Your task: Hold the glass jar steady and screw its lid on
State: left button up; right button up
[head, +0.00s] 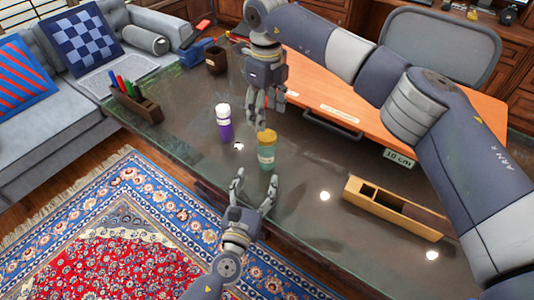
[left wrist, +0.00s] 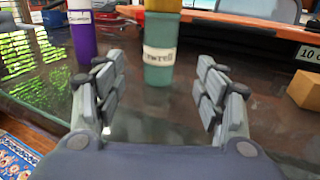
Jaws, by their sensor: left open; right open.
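A teal jar (head: 266,157) with a paper label stands upright on the dark glass-topped desk. An ochre lid (head: 267,136) sits on its top; whether it is threaded tight I cannot tell. In the left wrist view the jar (left wrist: 160,62) stands just beyond and between my fingers, with the lid (left wrist: 163,5) cut by the top edge. My left gripper (head: 257,178) is open and empty at the desk's near edge, its fingers pointing at the jar. My right gripper (head: 265,112) is open and empty, pointing down behind the jar in the picture.
A purple jar with a white lid (head: 224,124) stands left of the teal jar. A wooden box (head: 395,208) lies to the right, and an orange board (head: 362,100) is behind. A pen holder (head: 138,103) and a dark cup (head: 215,60) are farther left.

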aim_at(264, 160)
pick_arm(q)
jog(key=x, duration=1.1)
grip_shut()
